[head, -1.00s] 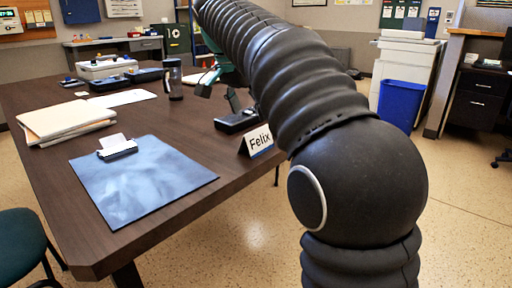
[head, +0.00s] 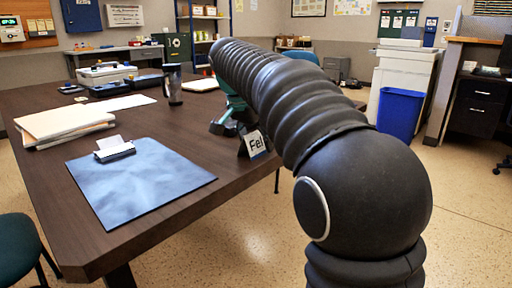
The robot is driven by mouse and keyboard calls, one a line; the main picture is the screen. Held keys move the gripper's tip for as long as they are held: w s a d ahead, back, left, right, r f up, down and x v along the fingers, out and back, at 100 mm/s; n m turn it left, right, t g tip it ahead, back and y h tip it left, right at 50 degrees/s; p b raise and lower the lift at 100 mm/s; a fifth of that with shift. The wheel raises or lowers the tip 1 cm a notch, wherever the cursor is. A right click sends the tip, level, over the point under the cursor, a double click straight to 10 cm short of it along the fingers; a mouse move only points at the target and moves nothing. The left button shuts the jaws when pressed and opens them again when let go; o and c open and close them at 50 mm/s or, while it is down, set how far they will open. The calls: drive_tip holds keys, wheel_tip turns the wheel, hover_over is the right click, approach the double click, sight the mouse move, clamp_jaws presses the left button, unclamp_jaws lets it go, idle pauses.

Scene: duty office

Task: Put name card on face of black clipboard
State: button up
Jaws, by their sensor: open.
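The black clipboard (head: 142,186) lies flat at the near left of the table. Its face looks blue-grey with glare, and a clip with a white piece sits at its far edge. My gripper (head: 224,122), greenish and dark, is open and low over the table, just behind and left of the name card. My arm hides part of it, and I cannot tell whether it touches the card.
A dark mug (head: 173,86) and a grey case (head: 106,74) stand further back. A chair (head: 18,246) is at the near left. The tabletop between clipboard and card is clear.

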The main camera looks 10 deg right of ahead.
sight(260, 139)
drive_tip(key=c, duration=1)
drive_tip(key=shift+r, duration=0.1)
drive_tip(key=shift+r, duration=0.5)
drive_tip(key=r, duration=0.1)
drive_tip(key=r+p, duration=0.1)
drive_tip(key=d+r, duration=0.1)
drive_tip(key=shift+s+r+p, duration=0.25)
drive_tip(key=shift+r+p, duration=0.1)
drive_tip(key=shift+r, duration=0.05)
drive_tip(key=s+d+r, duration=0.1)
drive_tip(key=d+r, duration=0.1)
drive_tip(key=d, duration=0.1)
drive_tip(key=s+d+r, duration=0.2)
drive_tip(key=d, duration=0.1)
drive_tip(key=s+d+r+p, duration=0.1)
drive_tip(key=s+d+r, duration=0.1)
drive_tip(key=shift+s+d, duration=0.25)
drive_tip(key=shift+d, duration=0.15)
